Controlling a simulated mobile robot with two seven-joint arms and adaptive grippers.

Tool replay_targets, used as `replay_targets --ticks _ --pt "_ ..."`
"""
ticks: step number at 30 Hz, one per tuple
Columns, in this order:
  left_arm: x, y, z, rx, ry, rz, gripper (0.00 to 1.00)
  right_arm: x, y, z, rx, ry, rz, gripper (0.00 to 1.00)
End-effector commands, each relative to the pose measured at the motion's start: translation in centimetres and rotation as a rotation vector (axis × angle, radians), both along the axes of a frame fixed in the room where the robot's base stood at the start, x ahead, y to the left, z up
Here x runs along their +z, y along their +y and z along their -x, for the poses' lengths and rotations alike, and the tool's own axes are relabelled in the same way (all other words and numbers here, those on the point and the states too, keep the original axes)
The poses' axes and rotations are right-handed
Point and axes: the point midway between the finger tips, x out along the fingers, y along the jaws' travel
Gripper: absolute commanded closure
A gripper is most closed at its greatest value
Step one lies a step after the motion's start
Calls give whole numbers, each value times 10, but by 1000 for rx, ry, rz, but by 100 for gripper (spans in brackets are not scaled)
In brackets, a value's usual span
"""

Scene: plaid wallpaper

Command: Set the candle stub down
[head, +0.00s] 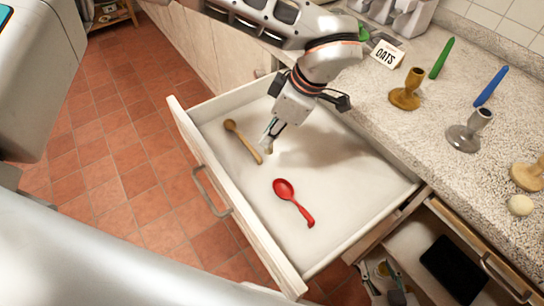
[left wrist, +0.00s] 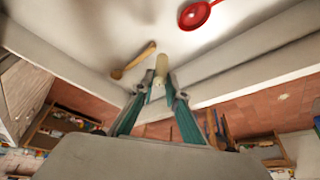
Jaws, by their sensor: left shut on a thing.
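The candle stub (head: 268,147) is a small pale piece between the fingertips of my left gripper (head: 273,130), inside the open upper drawer (head: 350,222). My left gripper reaches down from above and is shut on the stub. In the left wrist view the cream stub (left wrist: 161,65) sticks out past the fingertips (left wrist: 160,93). Whether it touches the drawer floor I cannot tell. My right gripper is not in view.
In the drawer, a wooden spoon (head: 243,141) lies just left of the stub and a red ladle (head: 293,201) lies nearer the front. The drawer's right part is clear. The counter holds candle holders (head: 406,92), a green candle (head: 441,58) and a blue candle (head: 490,87). A lower drawer also stands open.

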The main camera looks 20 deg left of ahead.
Motion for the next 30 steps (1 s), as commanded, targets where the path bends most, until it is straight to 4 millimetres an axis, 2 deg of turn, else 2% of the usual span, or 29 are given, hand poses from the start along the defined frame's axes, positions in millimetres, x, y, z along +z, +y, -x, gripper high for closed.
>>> replay_targets --ticks 1,4,7,14,21,30 --pt "-15 0 2 2 7 0 97 -2 0 0 0 0 2 60" --pt "-34 0 1 1 5 0 97 -4 -1 -1 0 1 5 60" --pt "-45 0 0 1 2 0 97 -5 -2 -2 1 -1 7 60" --pt "-58 0 0 1 2 -1 97 -5 -2 -3 1 -2 8 60" --pt "-91 0 0 1 2 0 97 -11 -2 0 3 4 10 60" --pt "-93 0 0 0 0 0 97 -10 -2 2 2 5 11 60"
